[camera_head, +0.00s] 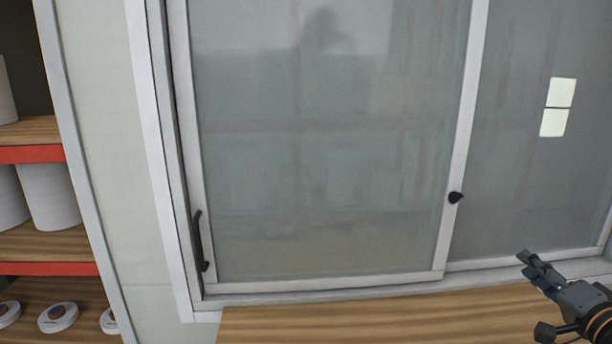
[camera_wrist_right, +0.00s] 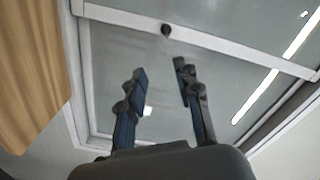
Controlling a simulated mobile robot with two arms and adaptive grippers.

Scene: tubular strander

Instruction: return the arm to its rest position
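My right gripper (camera_head: 528,298) shows at the lower right of the head view, above the wooden surface and in front of the glazed sliding panels. In the right wrist view the same gripper (camera_wrist_right: 160,82) has its two fingers apart, with nothing between them. My left gripper is not in either view.
A sliding glass panel (camera_head: 320,150) with a black handle (camera_head: 201,241) fills the middle, beside a second pane (camera_head: 540,60). A black knob (camera_head: 455,197) sits on the frame. A wooden ledge (camera_head: 370,318) runs below. Shelves (camera_head: 45,243) with white spools stand at left.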

